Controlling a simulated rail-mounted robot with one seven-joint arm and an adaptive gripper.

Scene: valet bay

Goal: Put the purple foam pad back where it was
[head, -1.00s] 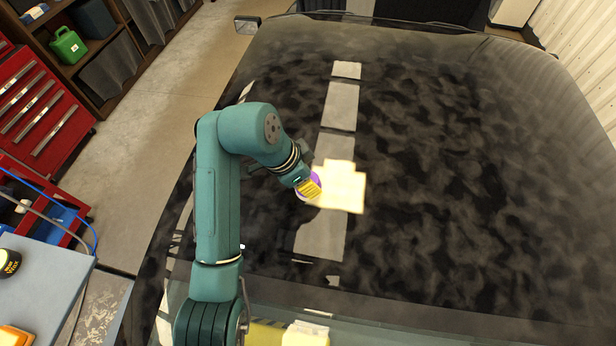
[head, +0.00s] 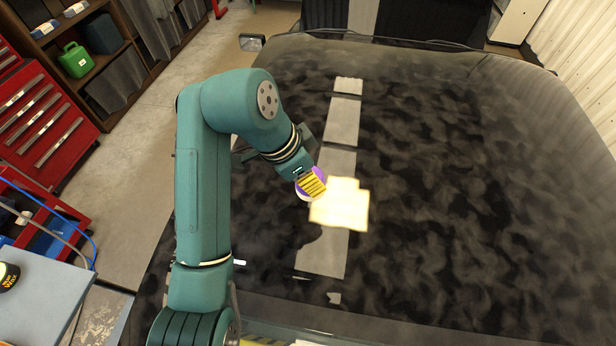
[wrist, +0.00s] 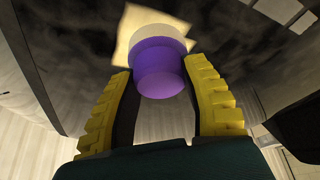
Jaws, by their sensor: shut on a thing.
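The purple foam pad (wrist: 158,65) is a round purple piece with a pale layer on its far face. My gripper (wrist: 160,84) has its yellow ribbed fingers shut on it, one on each side. In the head view, my gripper (head: 312,182) is over the dark car surface, and a purple edge of the pad (head: 299,187) shows beside the yellow finger. The cream cloth-like patch (head: 340,204) is just right of and below the gripper. I cannot tell whether the pad touches the surface. Where the pad was before is not clear from these frames.
The glossy dark car surface (head: 450,170) with cloudy smears fills the middle and right. At the left are a red tool chest (head: 45,110), a grey tabletop (head: 38,300) with a black tin (head: 8,277), and shelves with a green can (head: 76,60). The floor (head: 165,130) between is clear.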

